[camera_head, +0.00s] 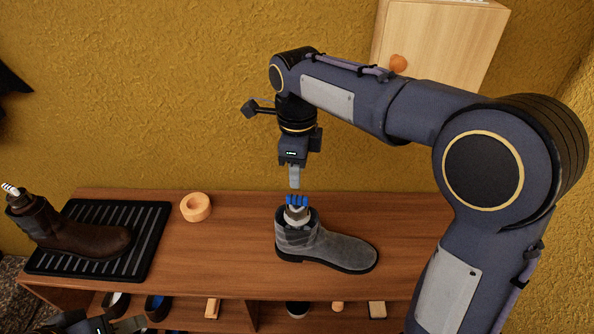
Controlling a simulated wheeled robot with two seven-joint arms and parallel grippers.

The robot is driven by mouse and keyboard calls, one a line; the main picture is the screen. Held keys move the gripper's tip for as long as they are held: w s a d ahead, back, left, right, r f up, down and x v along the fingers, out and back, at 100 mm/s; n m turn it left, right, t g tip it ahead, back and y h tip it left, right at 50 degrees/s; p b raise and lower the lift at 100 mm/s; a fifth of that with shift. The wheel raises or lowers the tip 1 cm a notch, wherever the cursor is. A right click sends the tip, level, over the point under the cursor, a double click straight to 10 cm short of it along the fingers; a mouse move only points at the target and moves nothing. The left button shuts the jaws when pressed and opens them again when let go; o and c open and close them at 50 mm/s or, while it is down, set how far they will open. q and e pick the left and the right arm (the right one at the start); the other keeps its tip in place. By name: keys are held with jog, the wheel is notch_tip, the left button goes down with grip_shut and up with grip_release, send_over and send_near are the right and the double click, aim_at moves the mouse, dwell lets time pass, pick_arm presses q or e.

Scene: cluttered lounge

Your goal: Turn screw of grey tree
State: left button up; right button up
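A grey ankle boot (335,249) stands on the wooden bench, toe to the right. A grey shoe tree (296,215) sits in its opening, with a blue ridged screw knob (297,200) on top.
A brown boot (83,237) with a white-topped tree (12,190) stands on a black ribbed mat (157,215) at left. An orange ring (196,207) lies on the bench (235,260). Small items fill the shelf below. A wooden cabinet (440,40) hangs behind my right arm.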

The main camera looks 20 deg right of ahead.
aim_at(297, 197)
jog(key=o, duration=0.5)
jog(key=shift+n, duration=0.4)
jog(key=shift+c, duration=0.2)
jog(key=shift+o, duration=1.3)
jog(key=shift+f+n+b, duration=0.1)
jog(key=shift+n+b, duration=0.2)
jog(key=shift+n, duration=1.9)
jog(key=n+b, duration=0.1)
jog(key=n, duration=1.1)
jog(key=shift+n+b, duration=0.3)
jog(key=shift+b, duration=0.1)
notch_tip(297, 197, down, 8)
jog(key=shift+r, duration=0.15)
